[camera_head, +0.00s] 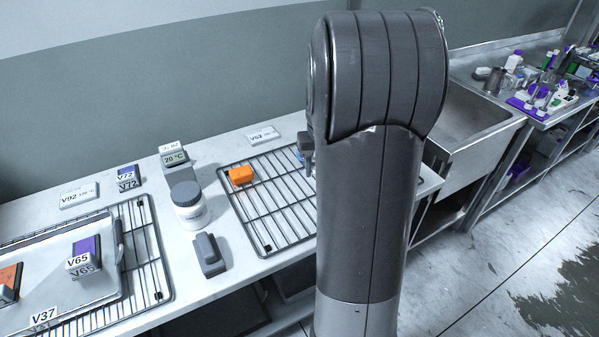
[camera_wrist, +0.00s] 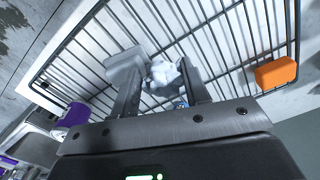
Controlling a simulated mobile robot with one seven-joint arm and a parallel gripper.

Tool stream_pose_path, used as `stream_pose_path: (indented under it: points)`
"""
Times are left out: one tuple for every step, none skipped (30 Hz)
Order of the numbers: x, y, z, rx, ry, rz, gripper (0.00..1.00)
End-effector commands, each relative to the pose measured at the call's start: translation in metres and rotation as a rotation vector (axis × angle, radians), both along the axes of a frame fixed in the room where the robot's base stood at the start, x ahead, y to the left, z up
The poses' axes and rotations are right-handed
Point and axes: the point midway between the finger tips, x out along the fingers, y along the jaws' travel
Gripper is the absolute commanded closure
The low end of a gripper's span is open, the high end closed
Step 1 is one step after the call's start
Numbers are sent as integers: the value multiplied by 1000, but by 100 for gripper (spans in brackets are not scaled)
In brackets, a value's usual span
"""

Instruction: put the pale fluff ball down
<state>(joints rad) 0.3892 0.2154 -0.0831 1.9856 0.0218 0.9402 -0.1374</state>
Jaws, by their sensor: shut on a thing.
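The pale fluff ball (camera_wrist: 165,73) is a small, lumpy whitish thing between the two fingers of my gripper (camera_wrist: 160,76) in the wrist view. My gripper is shut on it, over the wire rack (camera_wrist: 228,45). I cannot tell whether the ball touches the wires. In the head view my arm hides the ball and most of the gripper; the rack (camera_head: 262,201) shows to the left of the arm.
An orange block (camera_head: 241,175) lies on the rack and shows at the right in the wrist view (camera_wrist: 276,74). A grey block-like thing (camera_wrist: 124,62) is beside the fingers. A white jar (camera_head: 190,212) and grey thermometer box (camera_head: 178,168) stand left of the rack.

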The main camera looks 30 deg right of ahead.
Motion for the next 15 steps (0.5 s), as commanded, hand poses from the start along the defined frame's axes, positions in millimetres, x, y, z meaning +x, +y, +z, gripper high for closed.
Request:
stream_pose_path:
  points:
    - [-6,-5,5,0,-1,-3,79]
    - [-9,-8,7,0,-1,-2,79]
    - [-12,-11,10,0,0,-1,79]
    - [-13,-13,11,0,0,-1,79]
    - [-15,-14,12,0,0,-1,79]
    - [-17,-16,14,0,0,-1,79]
    - [-18,-17,14,0,0,-1,79]
    - [-19,-17,15,0,1,0,79]
    - [-19,-18,16,0,1,0,79]
    - [-19,-18,16,0,1,0,79]
    - [-19,-18,16,0,1,1,79]
    - [-17,-19,16,0,1,1,79]
    - [-14,-19,16,1,2,0,79]
    - [-10,-19,17,0,2,0,79]
    - [-3,-20,18,-1,3,-1,79]
